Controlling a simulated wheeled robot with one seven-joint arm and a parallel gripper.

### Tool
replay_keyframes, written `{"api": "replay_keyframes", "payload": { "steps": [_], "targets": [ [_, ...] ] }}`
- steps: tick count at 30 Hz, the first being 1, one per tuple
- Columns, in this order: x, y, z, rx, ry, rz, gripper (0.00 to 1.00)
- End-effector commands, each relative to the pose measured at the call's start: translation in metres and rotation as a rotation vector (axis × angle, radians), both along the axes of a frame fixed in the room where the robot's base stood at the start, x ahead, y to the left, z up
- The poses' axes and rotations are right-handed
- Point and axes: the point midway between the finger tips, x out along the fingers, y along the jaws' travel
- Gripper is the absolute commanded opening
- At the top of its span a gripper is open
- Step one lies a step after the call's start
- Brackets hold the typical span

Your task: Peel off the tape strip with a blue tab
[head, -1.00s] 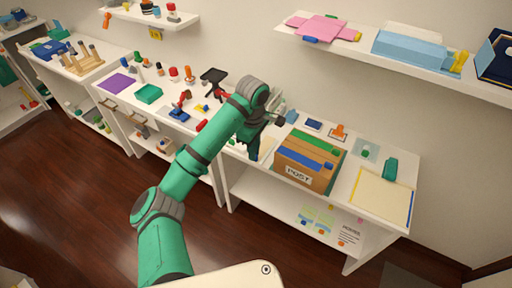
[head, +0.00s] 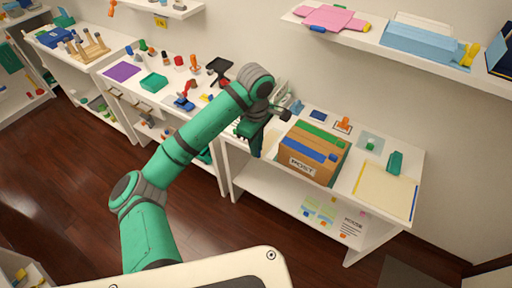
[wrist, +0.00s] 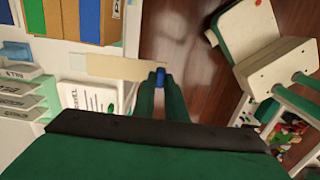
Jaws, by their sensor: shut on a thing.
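My gripper (wrist: 161,82) is shut on a small blue tab (wrist: 160,76) in the wrist view. A flat tan strip (wrist: 115,67) runs left from the tab, over the white desk's edge. I cannot tell whether its far end is stuck to the desk. In the head view my gripper (head: 256,143) points down just left of the brown POST box (head: 300,164), and the tab there is hidden. The box's brown, blue and green top also shows in the wrist view (wrist: 65,20).
A white desk (head: 345,205) bears the box, a cream sheet (head: 383,190) and small items. A wall shelf (head: 375,45) with pink and blue packages hangs above. In the wrist view, stacked trays (wrist: 20,98) and a printed card (wrist: 92,97) lie left; open floor (wrist: 185,35) lies right.

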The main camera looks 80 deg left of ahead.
Motion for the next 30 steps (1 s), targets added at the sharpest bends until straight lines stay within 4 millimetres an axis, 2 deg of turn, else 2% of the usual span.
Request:
{"api": "replay_keyframes", "payload": {
  "steps": [30],
  "targets": [
    [0.0, 0.0, 0.025, 0.0, 0.0, 0.0, 0.0]
  ]
}}
